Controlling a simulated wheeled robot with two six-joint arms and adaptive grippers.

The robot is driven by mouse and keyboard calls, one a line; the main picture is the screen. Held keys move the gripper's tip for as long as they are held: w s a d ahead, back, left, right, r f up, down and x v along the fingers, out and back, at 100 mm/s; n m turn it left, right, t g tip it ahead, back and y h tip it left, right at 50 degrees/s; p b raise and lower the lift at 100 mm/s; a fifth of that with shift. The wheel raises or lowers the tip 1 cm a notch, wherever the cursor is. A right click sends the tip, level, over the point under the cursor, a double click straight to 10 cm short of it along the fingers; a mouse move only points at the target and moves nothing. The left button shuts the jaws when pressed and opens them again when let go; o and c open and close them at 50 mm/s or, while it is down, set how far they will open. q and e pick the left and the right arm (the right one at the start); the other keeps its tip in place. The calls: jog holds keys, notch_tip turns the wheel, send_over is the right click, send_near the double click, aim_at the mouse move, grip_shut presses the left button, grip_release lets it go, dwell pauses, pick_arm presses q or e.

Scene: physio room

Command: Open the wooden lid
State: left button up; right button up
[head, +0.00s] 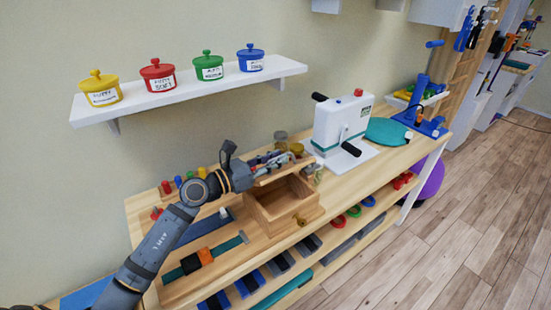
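A wooden box (268,229) stands on the wooden workbench, and its empty-looking inside shows from above. Its wooden lid (279,174) is raised at the box's back edge, so the box stands open. A small brass-coloured clasp (300,220) is on the front. My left gripper (274,163) is at the raised lid, above the box's back left side. Its fingers overlap the lid and the clutter behind, so I cannot tell whether they touch or grip it. My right gripper is not in view.
A white machine with black handles (340,122) stands right of the box. Coloured pegs (178,182) are at left, and a green disc (388,131) is at right. A wall shelf (192,92) with several lidded pots hangs above. Lower shelves hold rings and blocks.

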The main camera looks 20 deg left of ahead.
pick_arm(q)
jog(key=shift+c, duration=1.2)
grip_shut()
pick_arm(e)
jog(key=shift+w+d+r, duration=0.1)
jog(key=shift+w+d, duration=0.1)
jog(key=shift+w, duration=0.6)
